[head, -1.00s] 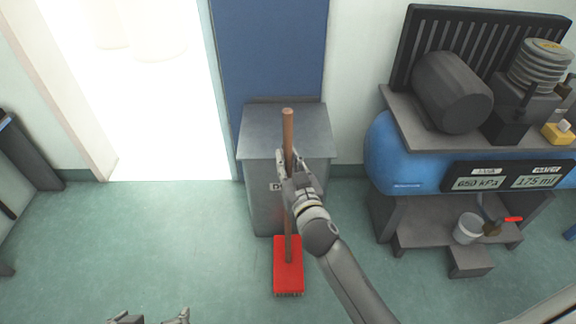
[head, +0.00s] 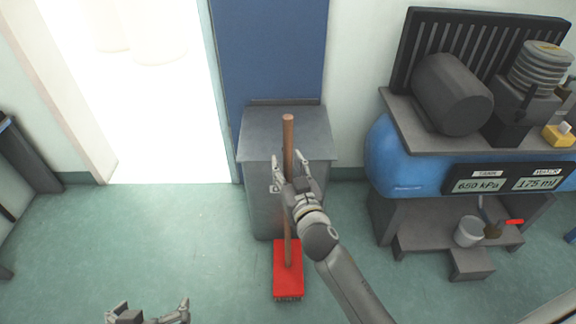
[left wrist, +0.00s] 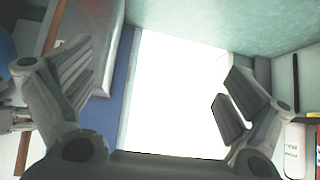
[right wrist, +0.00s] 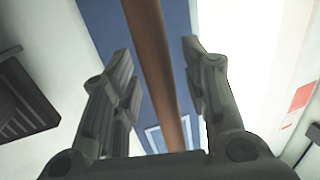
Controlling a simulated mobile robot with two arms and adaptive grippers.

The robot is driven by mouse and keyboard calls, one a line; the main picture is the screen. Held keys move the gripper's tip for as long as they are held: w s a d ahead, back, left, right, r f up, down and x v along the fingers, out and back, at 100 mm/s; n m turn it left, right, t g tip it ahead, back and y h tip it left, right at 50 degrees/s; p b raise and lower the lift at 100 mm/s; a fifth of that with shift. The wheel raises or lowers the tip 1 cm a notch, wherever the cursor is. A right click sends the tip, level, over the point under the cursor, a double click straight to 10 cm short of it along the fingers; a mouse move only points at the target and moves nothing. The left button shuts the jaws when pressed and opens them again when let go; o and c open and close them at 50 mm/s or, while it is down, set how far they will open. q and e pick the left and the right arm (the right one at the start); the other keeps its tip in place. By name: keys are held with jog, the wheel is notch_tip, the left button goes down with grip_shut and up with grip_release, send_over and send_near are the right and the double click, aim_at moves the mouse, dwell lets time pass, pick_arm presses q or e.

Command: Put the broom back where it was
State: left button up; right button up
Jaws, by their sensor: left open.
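The broom has a brown wooden handle (head: 288,135) and a red head (head: 288,268). It stands upright in front of the grey bin (head: 259,135), with its head on the green floor. My right gripper (head: 303,165) is open at the upper handle, its fingers spread to either side. My left gripper (head: 153,305) is open and empty, low in the head view, far from the broom.
A blue door panel (head: 268,50) stands behind the bin, with a bright doorway (head: 150,110) to its left. A blue compressor tank (head: 400,158) and a bucket (head: 468,231) stand at right. The floor left of the broom is clear.

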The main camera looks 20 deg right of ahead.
jog(key=shift+s+r, duration=0.1)
jog(key=shift+s, duration=0.05)
jog(key=s, duration=1.1)
jog(key=s+d+f+g+h, duration=0.1)
jog(key=s+d+f+g, duration=0.4)
pick_arm(q)
jog(key=s, duration=0.1)
jog(key=s+f+g, duration=0.1)
jog(key=s+a, duration=0.1)
jog(key=shift+f+g+p, duration=0.35)
jog(key=shift+g+p, duration=0.05)
pick_arm(e)
jog(key=s+a+f+n+g+y, duration=0.2)
jog(key=s+g, duration=0.4)
jog(key=s, duration=0.4)
notch_tip(320, 180, down, 3)
jog(key=shift+s+a+r, duration=0.15)
jog(key=shift+a+r, duration=0.05)
jog(key=shift+a, duration=0.45)
pick_arm(q)
jog(key=shift+s, duration=0.1)
